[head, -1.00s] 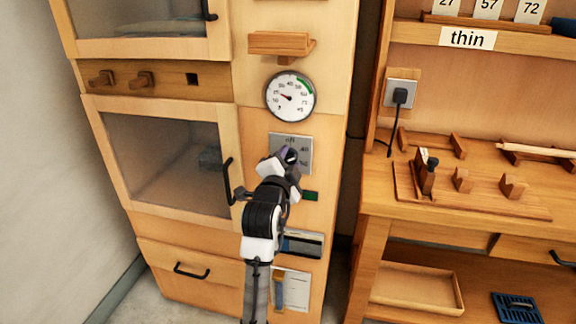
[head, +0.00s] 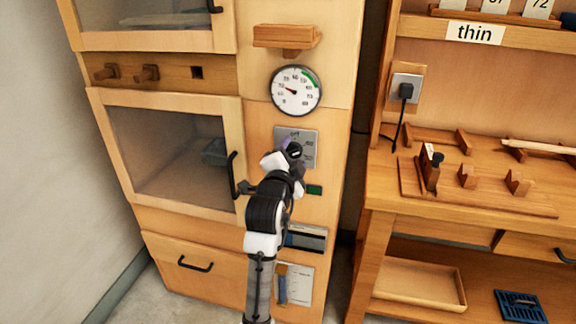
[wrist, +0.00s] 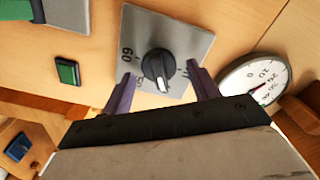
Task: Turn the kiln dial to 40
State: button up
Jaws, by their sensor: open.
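The kiln dial (wrist: 157,66) is a dark round knob with a pale pointer line, on a grey plate (wrist: 185,32). The pointer faces down in the wrist view. A "60" shows on the plate to the knob's left; other marks near the fingers are partly hidden. In the head view, the plate (head: 311,136) shows "off" at its top, and my gripper hides the knob. My gripper (wrist: 161,70) is open, with one purple finger on each side of the knob. I cannot tell whether either finger touches it. The gripper also shows in the head view (head: 291,153).
A round gauge (head: 295,90) with a green band is above the plate, below a small wooden shelf (head: 287,38). A green button (head: 314,190) is below the plate. The kiln door handle (head: 233,176) is close to my arm's left. A workbench (head: 385,190) stands at right.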

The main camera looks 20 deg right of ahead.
jog(key=b+v, duration=0.2)
jog(key=v, duration=1.1)
jog(key=shift+s+a, duration=0.2)
